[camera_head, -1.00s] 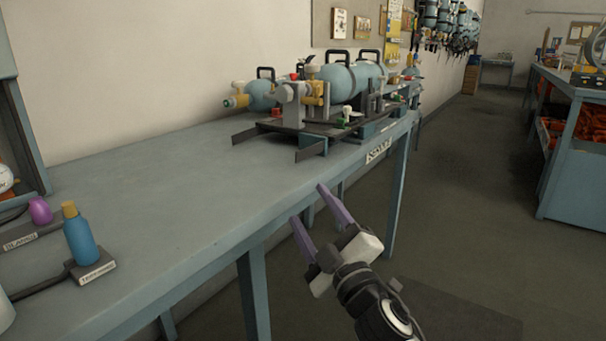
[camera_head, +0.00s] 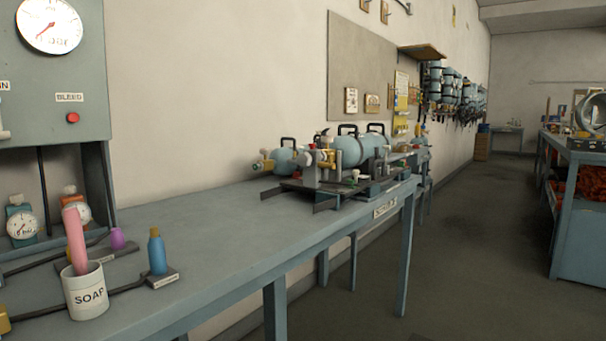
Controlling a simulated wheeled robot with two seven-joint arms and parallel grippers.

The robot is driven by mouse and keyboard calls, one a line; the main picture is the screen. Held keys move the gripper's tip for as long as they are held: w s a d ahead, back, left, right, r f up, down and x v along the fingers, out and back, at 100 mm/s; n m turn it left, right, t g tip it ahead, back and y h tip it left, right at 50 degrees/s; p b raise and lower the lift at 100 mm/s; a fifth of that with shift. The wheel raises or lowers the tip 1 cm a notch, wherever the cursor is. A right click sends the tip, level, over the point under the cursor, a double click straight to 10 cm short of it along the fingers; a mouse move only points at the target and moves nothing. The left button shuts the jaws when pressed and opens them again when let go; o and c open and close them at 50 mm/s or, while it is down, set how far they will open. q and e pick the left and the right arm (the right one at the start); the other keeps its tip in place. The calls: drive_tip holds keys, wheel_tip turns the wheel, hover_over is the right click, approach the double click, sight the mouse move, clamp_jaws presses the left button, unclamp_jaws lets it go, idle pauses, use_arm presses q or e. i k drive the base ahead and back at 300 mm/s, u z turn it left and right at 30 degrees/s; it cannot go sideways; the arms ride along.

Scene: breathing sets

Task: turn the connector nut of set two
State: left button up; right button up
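Breathing sets with pale blue cylinders lie at the far end of the long bench. A large cylinder (camera_head: 351,150) with black handles rests on a dark cradle (camera_head: 326,199). A smaller cylinder (camera_head: 286,158) lies left of it, with a yellow fitting (camera_head: 263,166) at its left end. Another yellow fitting (camera_head: 327,158) is in front of the large cylinder. The connector nut is too small to make out, and I cannot tell which set is set two. Neither of my grippers is in view.
The blue-grey bench (camera_head: 215,222) is bare in its middle. At its near left stand a soap cup (camera_head: 87,299), a blue bottle (camera_head: 157,252) and a gauge panel (camera_head: 62,95). Open floor (camera_head: 470,260) lies to the right, before another bench (camera_head: 584,225) with orange items.

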sight(304, 159)
drive_tip(key=u, duration=0.2)
drive_tip(key=k, duration=0.5)
drive_tip(key=z, duration=1.3)
drive_tip(key=i, duration=1.3)
drive_tip(key=u, duration=0.9)
drive_tip(key=i, duration=0.85)
drive_tip(key=u, duration=0.8)
